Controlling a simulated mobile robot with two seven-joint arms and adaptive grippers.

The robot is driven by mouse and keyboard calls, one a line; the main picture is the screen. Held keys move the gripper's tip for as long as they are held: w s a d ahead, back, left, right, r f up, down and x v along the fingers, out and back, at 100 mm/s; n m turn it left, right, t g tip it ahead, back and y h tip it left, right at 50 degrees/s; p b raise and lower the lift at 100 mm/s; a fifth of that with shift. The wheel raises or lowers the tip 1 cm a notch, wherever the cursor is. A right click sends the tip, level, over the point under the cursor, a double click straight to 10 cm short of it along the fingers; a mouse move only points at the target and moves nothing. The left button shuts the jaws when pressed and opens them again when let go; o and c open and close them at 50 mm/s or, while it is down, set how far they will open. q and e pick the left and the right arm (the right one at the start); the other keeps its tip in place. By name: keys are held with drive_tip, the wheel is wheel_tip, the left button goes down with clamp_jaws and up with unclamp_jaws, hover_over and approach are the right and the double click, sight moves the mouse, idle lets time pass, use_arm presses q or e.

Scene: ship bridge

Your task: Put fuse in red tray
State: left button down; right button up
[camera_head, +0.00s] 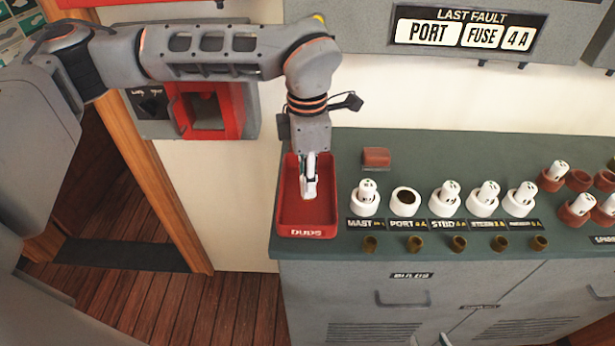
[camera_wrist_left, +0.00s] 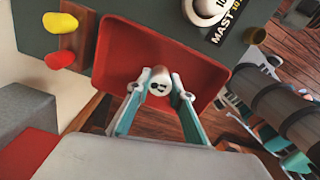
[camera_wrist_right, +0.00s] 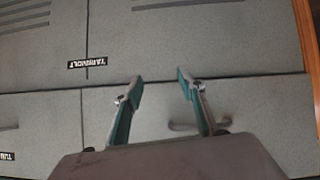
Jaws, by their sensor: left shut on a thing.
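My left gripper (camera_head: 309,180) is over the red tray (camera_head: 322,214) labelled DUDS, at the left end of the counter. It is shut on a white fuse (camera_wrist_left: 159,80), whose end with dark marks faces the left wrist camera. The red tray (camera_wrist_left: 125,48) fills the space behind the fuse in that view. Whether the fuse touches the tray floor I cannot tell. The PORT socket (camera_head: 405,201) is an empty white ring.
White sockets with fuses stand in a row right of the tray, among them the MAST fuse (camera_head: 367,190). A reddish-brown block (camera_head: 376,158) sits behind them. Brown sockets (camera_head: 552,180) are at the right. A panel (camera_head: 463,30) above reads PORT FUSE 4 A.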

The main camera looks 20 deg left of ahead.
use_arm(q)
drive_tip(key=shift+f, duration=0.1)
drive_tip(key=c, duration=1.8)
unclamp_jaws()
drive_tip(key=shift+r, duration=0.3)
wheel_tip(320, 180, up, 12)
drive_tip(key=shift+f, duration=0.2)
